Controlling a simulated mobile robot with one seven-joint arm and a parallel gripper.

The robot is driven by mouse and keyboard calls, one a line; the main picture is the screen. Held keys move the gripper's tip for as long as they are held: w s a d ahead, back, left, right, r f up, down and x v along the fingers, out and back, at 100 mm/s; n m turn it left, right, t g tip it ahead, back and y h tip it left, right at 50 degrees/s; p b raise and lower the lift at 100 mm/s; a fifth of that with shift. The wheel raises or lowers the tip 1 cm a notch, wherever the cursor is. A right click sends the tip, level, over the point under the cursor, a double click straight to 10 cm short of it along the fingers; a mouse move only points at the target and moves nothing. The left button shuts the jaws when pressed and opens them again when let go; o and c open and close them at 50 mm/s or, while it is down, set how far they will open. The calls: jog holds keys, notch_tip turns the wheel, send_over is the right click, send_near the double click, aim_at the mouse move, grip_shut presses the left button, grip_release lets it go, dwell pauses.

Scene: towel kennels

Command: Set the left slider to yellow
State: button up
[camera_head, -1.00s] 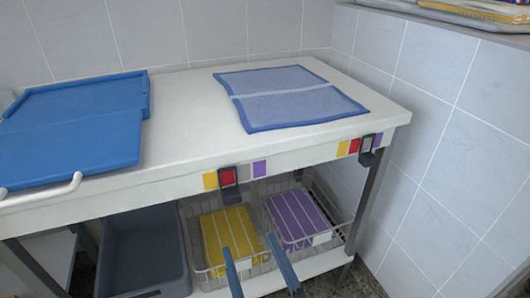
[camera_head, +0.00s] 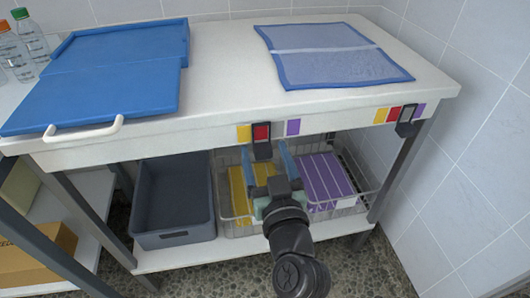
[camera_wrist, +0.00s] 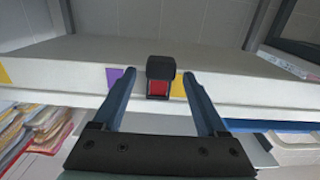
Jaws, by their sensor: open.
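The left slider (camera_head: 262,149) is a dark handle with a window frame on the table's front edge. Its frame surrounds the red patch (camera_head: 261,131). The yellow patch (camera_head: 244,133) is just left of it and a purple patch (camera_head: 293,127) is to the right. In the wrist view the slider (camera_wrist: 160,67) appears between my fingers, with yellow (camera_wrist: 178,86) to its right and purple (camera_wrist: 115,77) to its left. My gripper (camera_head: 264,152) is open, its fingers either side of the handle in the picture. Contact cannot be told.
A second slider (camera_head: 407,127) with its own colour patches is at the right end. A blue tray (camera_head: 100,80) and a blue towel (camera_head: 340,68) lie on the table. Below are a grey bin (camera_head: 172,205) and wire baskets with yellow (camera_head: 238,190) and purple towels (camera_head: 322,180).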

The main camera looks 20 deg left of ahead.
jog(key=shift+w+a, duration=0.15)
jog(key=shift+w, duration=0.05)
grip_shut()
dwell(0.3)
dwell(1.1)
